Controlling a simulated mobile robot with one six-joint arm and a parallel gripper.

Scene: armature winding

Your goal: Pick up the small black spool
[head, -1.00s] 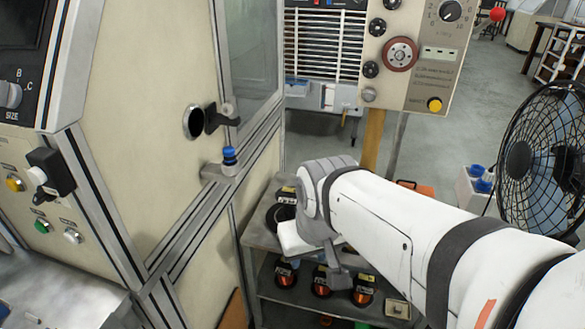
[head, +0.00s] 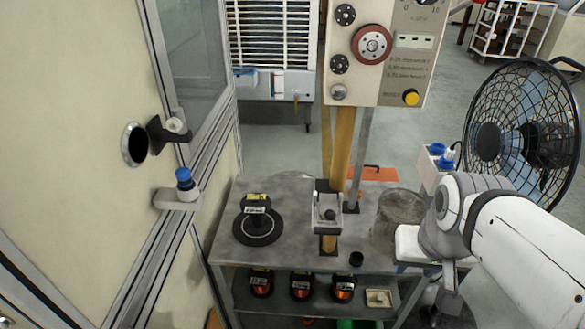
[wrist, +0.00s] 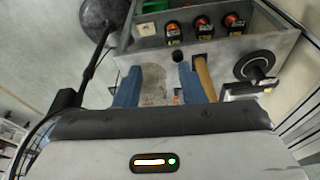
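A small black cylinder (head: 356,259), which looks like the small black spool, stands near the front edge of the grey table (head: 290,243). A larger black spool (head: 257,224) with a wide round flange and a label sits on the table's left part. In the wrist view the small cylinder (wrist: 178,56) shows beyond the fingertips and the larger spool (wrist: 255,67) is to the right. My gripper (wrist: 168,85) is open and empty, its two blue-padded fingers spread apart.
A grey cylindrical pot (head: 398,212) stands on the table's right side. A clamp-like device (head: 327,212) stands mid-table beside the post. Several copper-wound spools (head: 300,285) are on the lower shelf. A fan (head: 522,140) stands right; a cream cabinet (head: 75,120) is left.

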